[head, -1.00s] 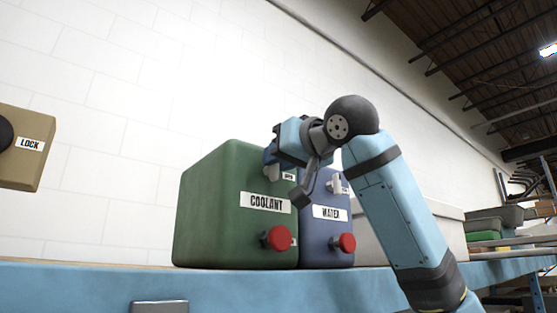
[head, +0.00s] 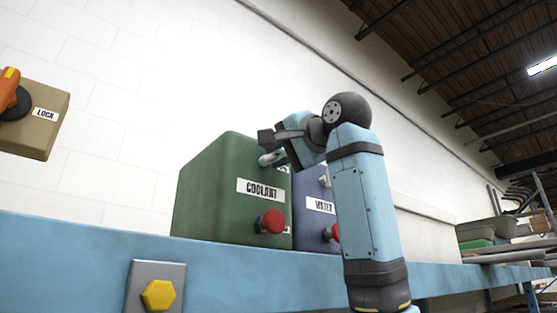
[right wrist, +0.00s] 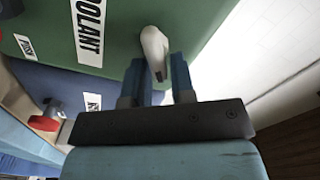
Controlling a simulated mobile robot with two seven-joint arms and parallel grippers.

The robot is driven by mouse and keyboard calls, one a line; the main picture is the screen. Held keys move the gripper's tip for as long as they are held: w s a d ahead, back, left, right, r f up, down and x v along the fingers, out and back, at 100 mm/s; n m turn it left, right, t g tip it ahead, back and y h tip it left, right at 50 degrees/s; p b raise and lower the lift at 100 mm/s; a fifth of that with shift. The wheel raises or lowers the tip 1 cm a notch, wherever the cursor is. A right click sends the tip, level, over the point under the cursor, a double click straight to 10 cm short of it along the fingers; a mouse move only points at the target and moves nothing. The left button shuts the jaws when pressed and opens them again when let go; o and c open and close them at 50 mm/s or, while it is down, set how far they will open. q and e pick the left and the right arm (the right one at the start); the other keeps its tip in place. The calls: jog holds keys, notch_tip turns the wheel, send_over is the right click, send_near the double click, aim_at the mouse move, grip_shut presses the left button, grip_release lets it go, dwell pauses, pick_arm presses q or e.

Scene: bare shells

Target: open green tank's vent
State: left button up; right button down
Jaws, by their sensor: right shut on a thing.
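The green tank (head: 215,195) labelled COOLANT stands on the blue bench in the head view, with a red knob (head: 271,222) low on its front. Its pale vent lever (head: 268,159) is at the upper right of the front, partly hidden by my right arm. In the right wrist view the lever (right wrist: 153,46) sticks out from the tank face (right wrist: 195,25). My right gripper (right wrist: 161,78) is shut on the lever's free end, one blue finger on each side. My left gripper is out of view.
A blue tank (head: 310,222) labelled WATER stands right beside the green one, partly behind my right arm. A tan box (head: 38,128) labelled LOCK with an orange handle is at left. A yellow hexagonal button (head: 158,295) sits on the bench front (head: 60,265).

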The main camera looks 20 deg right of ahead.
jog(key=m, duration=0.1)
jog(key=m+b, duration=0.1)
jog(key=shift+f+m, duration=0.3)
jog(key=shift+m, duration=0.1)
jog(key=shift+d+f+m+b, duration=0.1)
jog(key=shift+m+b, duration=0.3)
jog(key=shift+m, duration=0.5)
jog(key=shift+d+f+m+b, duration=0.1)
jog(key=shift+m+b, duration=0.25)
jog(key=shift+m, duration=0.55)
jog(key=c, duration=1.1)
grip_release()
jog(key=b+v, duration=0.3)
jog(key=v, duration=1)
jog(key=shift+s+b, duration=0.35)
jog(key=shift+b, duration=0.05)
